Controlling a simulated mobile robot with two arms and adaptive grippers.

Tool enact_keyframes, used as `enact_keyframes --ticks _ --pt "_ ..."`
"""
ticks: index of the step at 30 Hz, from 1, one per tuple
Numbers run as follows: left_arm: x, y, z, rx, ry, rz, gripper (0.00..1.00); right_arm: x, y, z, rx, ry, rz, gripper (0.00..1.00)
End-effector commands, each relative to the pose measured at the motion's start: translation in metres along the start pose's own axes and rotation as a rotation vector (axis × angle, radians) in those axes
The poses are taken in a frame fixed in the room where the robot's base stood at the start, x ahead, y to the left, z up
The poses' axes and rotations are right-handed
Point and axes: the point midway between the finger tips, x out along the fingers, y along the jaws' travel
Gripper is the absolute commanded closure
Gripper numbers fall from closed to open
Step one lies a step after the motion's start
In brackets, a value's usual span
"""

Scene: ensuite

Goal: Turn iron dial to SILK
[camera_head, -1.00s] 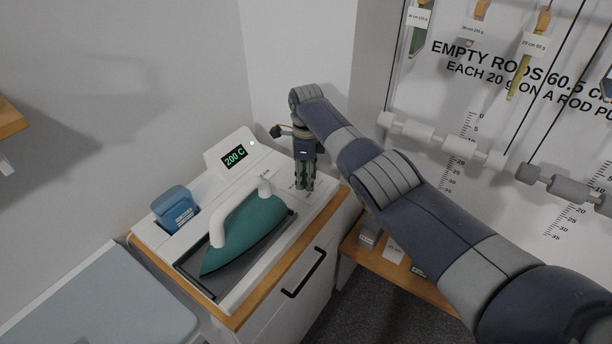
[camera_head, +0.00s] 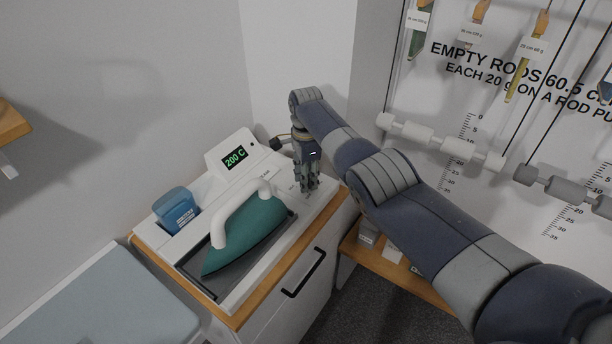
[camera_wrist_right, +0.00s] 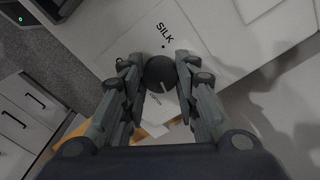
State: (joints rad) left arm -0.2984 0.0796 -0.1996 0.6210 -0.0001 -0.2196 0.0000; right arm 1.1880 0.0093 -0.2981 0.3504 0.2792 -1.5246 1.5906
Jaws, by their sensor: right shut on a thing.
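The iron dial (camera_wrist_right: 160,72) is a dark round knob in the right wrist view. A pale pointer line on it points down in that picture, away from the printed SILK label (camera_wrist_right: 165,32) and its dot. My right gripper (camera_wrist_right: 160,76) is shut on the dial, one finger on each side. In the head view my right gripper (camera_head: 307,186) reaches down to the station's right end and hides the dial. The teal iron (camera_head: 245,236) with a white handle rests on its dark pad. The display (camera_head: 235,158) reads 200 C. My left gripper is not in view.
A blue container (camera_head: 176,209) sits in the white station (camera_head: 165,223) left of the iron. The station stands on a wood-topped cabinet (camera_head: 223,318) with a dark handle. A wall board (camera_head: 430,100) with rods and hanging tools is at the right.

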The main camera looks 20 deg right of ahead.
Motion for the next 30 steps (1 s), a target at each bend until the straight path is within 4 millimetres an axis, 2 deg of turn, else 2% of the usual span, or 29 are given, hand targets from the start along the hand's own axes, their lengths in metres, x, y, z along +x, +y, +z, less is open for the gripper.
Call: enact_keyframes --ticks 30 --pt "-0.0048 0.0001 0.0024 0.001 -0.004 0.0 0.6 -0.0008 -0.0005 0.0007 -0.964 -0.001 -0.003 0.95"
